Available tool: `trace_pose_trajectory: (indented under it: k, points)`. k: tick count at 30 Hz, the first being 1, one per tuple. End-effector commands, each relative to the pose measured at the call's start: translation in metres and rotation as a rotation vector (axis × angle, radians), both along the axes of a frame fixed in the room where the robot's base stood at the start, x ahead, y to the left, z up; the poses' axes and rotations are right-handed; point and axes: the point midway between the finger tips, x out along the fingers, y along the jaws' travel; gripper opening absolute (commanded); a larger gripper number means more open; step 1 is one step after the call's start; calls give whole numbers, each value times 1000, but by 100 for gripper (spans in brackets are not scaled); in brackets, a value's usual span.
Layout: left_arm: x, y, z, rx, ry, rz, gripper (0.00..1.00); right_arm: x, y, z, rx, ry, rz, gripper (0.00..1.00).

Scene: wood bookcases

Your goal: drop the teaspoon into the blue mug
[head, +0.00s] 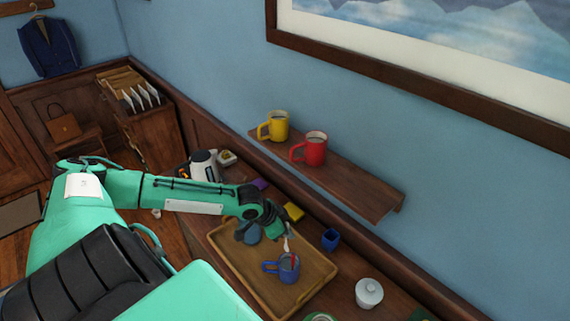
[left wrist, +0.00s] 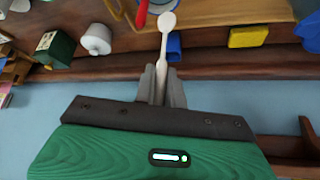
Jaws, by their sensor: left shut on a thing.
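My left gripper (head: 278,224) is shut on a pale teaspoon (head: 287,244), which hangs below the fingers. In the left wrist view the teaspoon (left wrist: 166,38) sticks out from between the grey fingertips (left wrist: 161,85), its bowl at the far end. The blue mug (head: 287,273) stands upright on a wooden tray (head: 236,262), its handle to the left. The teaspoon is just behind and above the mug's rim; I cannot tell whether it is over the opening. A red object (head: 294,261) shows at the mug's mouth. My right gripper is not in view.
A small blue cup (head: 330,239), a yellow block (head: 293,211) and a white lidded pot (head: 369,293) stand around the tray. A wall shelf (head: 357,189) bears yellow (head: 279,126) and red (head: 315,148) mugs.

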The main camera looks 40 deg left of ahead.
Motion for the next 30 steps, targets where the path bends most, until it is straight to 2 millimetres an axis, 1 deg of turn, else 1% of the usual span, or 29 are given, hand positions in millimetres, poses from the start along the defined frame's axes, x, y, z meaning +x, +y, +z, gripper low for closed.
trace_pose_trajectory:
  k: [1, 4, 8, 9, 12, 15, 22, 23, 24, 26, 27, 30]
  points:
    - [0, 0, -5, -1, 2, 1, 0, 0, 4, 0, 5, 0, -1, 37]
    - [-1, -1, -16, -2, 2, 1, 0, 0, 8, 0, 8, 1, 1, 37]
    - [-1, -1, -32, -2, 2, 1, 0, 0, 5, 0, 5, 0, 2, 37]
    - [-1, -1, -40, -1, 2, 0, 0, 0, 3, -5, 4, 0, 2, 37]
    - [-1, 0, -49, 0, 1, 0, 0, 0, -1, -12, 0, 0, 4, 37]
    - [-1, 0, -52, 0, 1, 0, 0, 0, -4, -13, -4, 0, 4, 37]
    - [-1, 0, -52, 0, 1, 0, 0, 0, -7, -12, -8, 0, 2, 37]
    - [-1, 0, -52, 0, 1, 0, 16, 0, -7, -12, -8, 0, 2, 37]
    - [-1, 0, -51, 0, 1, 0, 23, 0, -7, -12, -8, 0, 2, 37]
    - [-1, 0, -51, 0, 1, 0, 35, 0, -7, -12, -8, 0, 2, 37]
    - [-1, 0, -51, 0, 1, 0, 37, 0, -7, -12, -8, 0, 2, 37]
    - [-1, 0, -51, 0, 1, 0, 37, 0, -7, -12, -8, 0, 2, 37]
